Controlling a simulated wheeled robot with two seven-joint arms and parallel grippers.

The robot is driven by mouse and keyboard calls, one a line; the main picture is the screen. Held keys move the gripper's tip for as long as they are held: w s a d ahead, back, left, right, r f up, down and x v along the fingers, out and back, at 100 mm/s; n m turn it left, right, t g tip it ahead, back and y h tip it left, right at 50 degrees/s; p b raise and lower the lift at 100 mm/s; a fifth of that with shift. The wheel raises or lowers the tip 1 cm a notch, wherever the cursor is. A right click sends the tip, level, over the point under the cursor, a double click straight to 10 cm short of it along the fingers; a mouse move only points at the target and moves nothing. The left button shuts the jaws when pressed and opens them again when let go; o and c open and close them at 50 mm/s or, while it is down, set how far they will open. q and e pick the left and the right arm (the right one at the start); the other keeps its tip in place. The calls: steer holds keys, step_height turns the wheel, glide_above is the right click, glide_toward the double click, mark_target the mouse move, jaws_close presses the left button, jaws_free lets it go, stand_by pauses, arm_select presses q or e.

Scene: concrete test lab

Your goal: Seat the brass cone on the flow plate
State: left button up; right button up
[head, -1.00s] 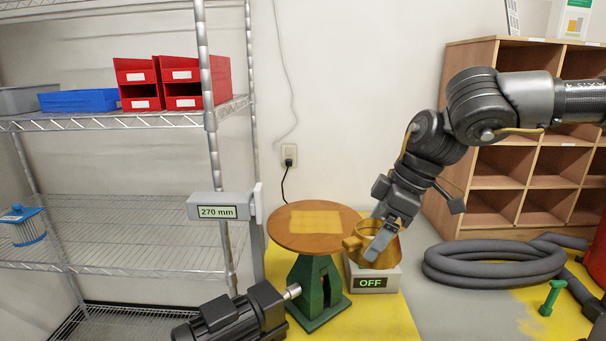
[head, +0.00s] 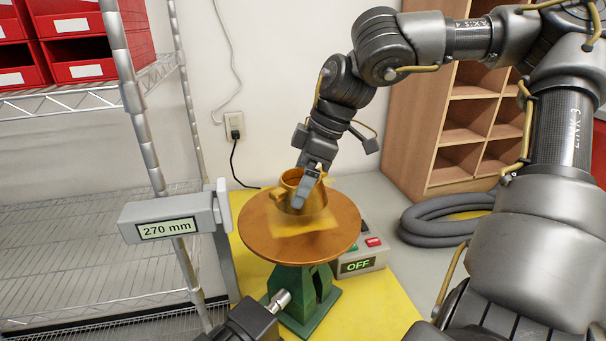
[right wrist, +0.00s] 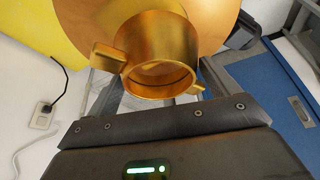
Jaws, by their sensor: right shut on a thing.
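The brass cone (head: 306,196) is a gold-coloured cup with side lugs, and it looks about upright. My right gripper (head: 309,188) is shut on its side wall. In the right wrist view the cone (right wrist: 162,62) shows its open rim towards the camera, with the plate behind it. The flow plate (head: 262,228) is a round copper-brown disc on a green pedestal, with a blurred yellow square at its middle. The cone is over the plate, around its middle to rear; I cannot tell whether its base touches.
A grey control box (head: 362,258) reading OFF stands right of the pedestal. A gauge (head: 168,228) reading 270 mm stands left of the plate, near the wire shelf (head: 60,240). A coiled grey hose (head: 430,218) lies at the right, before a wooden cubby shelf (head: 462,130).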

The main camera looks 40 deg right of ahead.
steer(key=f, duration=0.1)
steer(key=w+f+b, duration=0.1)
steer(key=shift+w+f, duration=0.15)
steer(key=shift+f, duration=0.15)
steer(key=shift+s+f, duration=0.15)
steer(key=shift+s, duration=0.1)
steer(key=shift+s+d+f+b, duration=0.1)
steer(key=shift+s+f+b, duration=0.1)
steer(key=shift+b, duration=0.15)
steer(key=shift+w+f, duration=0.1)
steer(key=shift+w, duration=0.15)
arm_select(q)
steer(key=shift+w+f, duration=0.85)
steer(key=shift+f, duration=0.1)
arm_select(e)
steer(key=shift+s, duration=0.2)
arm_select(q)
steer(key=shift+f, duration=0.2)
arm_select(e)
steer(key=shift+w, duration=0.1)
arm_select(q)
steer(key=shift+w, duration=0.25)
